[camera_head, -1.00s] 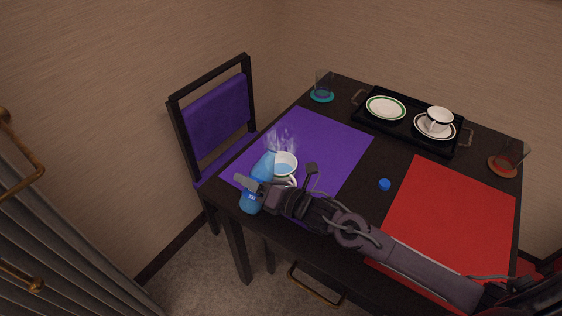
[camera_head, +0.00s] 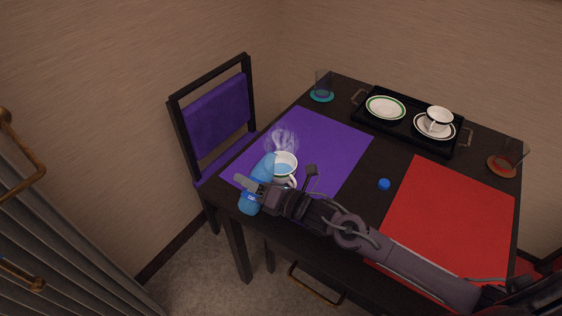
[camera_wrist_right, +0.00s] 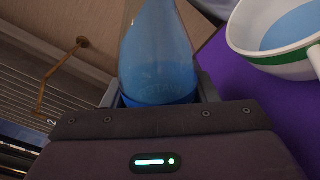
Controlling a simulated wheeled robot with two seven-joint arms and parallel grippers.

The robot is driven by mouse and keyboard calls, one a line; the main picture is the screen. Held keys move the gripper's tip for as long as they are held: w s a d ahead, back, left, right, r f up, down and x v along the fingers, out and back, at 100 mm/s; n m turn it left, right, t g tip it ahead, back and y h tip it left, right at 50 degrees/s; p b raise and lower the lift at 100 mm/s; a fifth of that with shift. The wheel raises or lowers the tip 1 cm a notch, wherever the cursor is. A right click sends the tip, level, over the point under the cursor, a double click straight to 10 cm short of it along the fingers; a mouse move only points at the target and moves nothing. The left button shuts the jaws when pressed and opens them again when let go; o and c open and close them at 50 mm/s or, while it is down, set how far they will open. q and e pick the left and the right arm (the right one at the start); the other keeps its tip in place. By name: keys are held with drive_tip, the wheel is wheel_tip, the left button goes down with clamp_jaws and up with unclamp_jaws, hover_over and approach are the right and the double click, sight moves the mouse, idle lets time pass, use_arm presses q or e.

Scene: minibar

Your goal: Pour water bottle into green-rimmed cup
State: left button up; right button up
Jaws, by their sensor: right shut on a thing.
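The water bottle (camera_head: 250,202) is blue and tilted, its neck end leaning up and toward the cup in the head view. It also fills the top middle of the right wrist view (camera_wrist_right: 158,60). My right gripper (camera_head: 254,187) is shut around the bottle. The green-rimmed cup (camera_head: 285,166) stands on the purple mat just right of the bottle's upper end. In the right wrist view the cup (camera_wrist_right: 285,62) is white with a green band and holds blue liquid. Whitish wisps show above the cup. I cannot tell whether water is flowing. My left gripper is not in view.
A purple mat (camera_head: 330,150) and a red mat (camera_head: 450,220) lie on the dark table. A blue cap (camera_head: 384,184) lies between them. A black tray (camera_head: 408,122) with a green-rimmed saucer (camera_head: 386,107) and another cup (camera_head: 439,117) sits behind. Glasses stand at the far corners (camera_head: 322,84) (camera_head: 508,155).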

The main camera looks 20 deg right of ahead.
drive_tip(key=shift+s+a+f+m+p, duration=0.2)
drive_tip(key=shift+a+f+m+p, duration=0.1)
drive_tip(key=shift+m, duration=0.35)
drive_tip(key=shift+s+a+f+m+p, duration=0.15)
drive_tip(key=shift+s+m+p, duration=0.1)
drive_tip(key=shift+m, duration=0.4)
idle(2.2)
drive_tip(key=shift+a+f+m+p, duration=0.15)
drive_tip(key=shift+m+p, duration=0.25)
drive_tip(key=shift+m, duration=0.4)
idle(1.3)
drive_tip(key=shift+w+d+r+m+g+p, duration=0.2)
drive_tip(key=shift+d+r+m+g+p, duration=0.1)
drive_tip(key=shift+r+m+p, duration=0.3)
idle(1.6)
